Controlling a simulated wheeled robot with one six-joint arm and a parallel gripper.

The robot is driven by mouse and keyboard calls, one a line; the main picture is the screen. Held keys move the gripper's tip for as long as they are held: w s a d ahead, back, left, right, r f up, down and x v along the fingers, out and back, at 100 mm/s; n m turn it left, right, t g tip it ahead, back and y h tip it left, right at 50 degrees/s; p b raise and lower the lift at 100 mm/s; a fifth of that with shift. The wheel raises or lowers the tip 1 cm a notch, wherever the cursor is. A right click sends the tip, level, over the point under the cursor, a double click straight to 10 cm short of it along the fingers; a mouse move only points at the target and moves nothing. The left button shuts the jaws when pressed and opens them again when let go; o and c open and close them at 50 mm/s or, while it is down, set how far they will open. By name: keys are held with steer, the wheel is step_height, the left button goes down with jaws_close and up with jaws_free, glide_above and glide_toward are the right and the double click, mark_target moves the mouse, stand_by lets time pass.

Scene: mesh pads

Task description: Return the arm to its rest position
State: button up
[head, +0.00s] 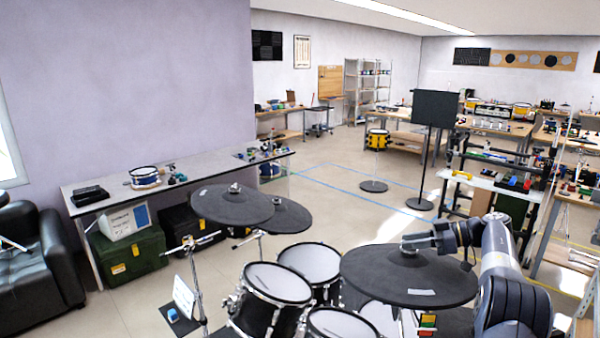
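My arm (497,262) rises from the lower right corner, bends at the top and reaches left. My gripper (412,243) is at its left end, just over the middle of a large black cymbal pad (385,276). The gripper is small and dark here. I cannot tell whether its fingers are open or shut, or whether it touches the cymbal's centre.
Mesh drum pads (277,283) stand left of the cymbal pad, with two more black cymbal pads (232,205) beyond. A black music stand (437,108) and a cluttered workbench rack (500,165) stand behind my arm. Open floor (335,215) lies in the middle.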

steer(key=shift+a+m+t, duration=0.25)
steer(key=shift+m+t, duration=0.15)
steer(key=shift+t, duration=0.1)
steer(key=shift+d+m+t+h, duration=0.1)
steer(key=shift+m+t+h, duration=1.8)
steer(key=shift+m+t, duration=0.3)
steer(key=shift+a+m+t+h, duration=0.2)
steer(key=shift+m+t+h, duration=1.2)
steer(key=shift+m+h, duration=0.7)
steer(key=shift+h, duration=0.3)
